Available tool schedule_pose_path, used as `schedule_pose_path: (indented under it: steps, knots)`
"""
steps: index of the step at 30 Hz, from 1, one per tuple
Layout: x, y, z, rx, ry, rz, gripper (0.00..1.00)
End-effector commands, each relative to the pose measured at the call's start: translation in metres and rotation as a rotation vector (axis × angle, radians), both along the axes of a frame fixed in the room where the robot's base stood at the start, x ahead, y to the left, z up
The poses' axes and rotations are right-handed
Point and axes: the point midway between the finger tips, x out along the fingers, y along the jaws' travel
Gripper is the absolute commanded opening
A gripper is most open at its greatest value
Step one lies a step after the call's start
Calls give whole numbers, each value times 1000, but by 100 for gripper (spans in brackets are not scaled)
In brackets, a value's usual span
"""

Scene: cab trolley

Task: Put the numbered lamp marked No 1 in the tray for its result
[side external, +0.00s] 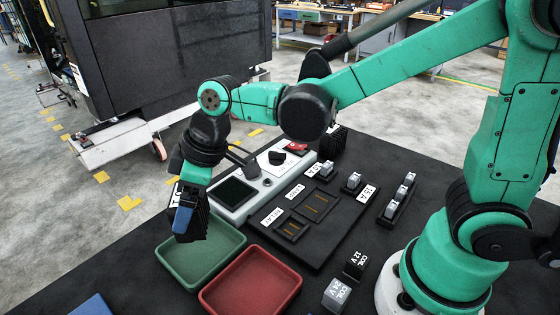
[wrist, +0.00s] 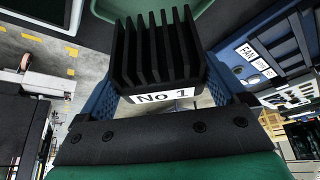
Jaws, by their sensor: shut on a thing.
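The lamp marked No 1 (wrist: 155,50) is a black finned block with a white label. My gripper (wrist: 170,98) is shut on it, with a blue finger at each side. In the side view my gripper (side external: 186,212) points down at the far left part of the green tray (side external: 205,283), and the lamp's dark fins (side external: 201,224) show beside the blue finger. The lamp looks held above the tray; its exact height is unclear. Green tray surface (wrist: 205,22) shows behind the lamp in the wrist view. The red tray (side external: 250,285) is empty, right of the green one.
A tester with a dark screen (side external: 236,193) and black knob stands behind the trays. A black board with labelled slots (side external: 305,215) lies to its right. Coil blocks (side external: 337,294) and (side external: 355,265) sit at the front. A blue object (side external: 92,306) is at front left.

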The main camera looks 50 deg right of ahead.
Motion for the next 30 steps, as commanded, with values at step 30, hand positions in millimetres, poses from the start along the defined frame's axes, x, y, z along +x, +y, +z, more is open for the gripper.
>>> schedule_pose_path:
  steps: [30]
  knots:
    - [0, 0, -69, 0, 0, 0, 3]
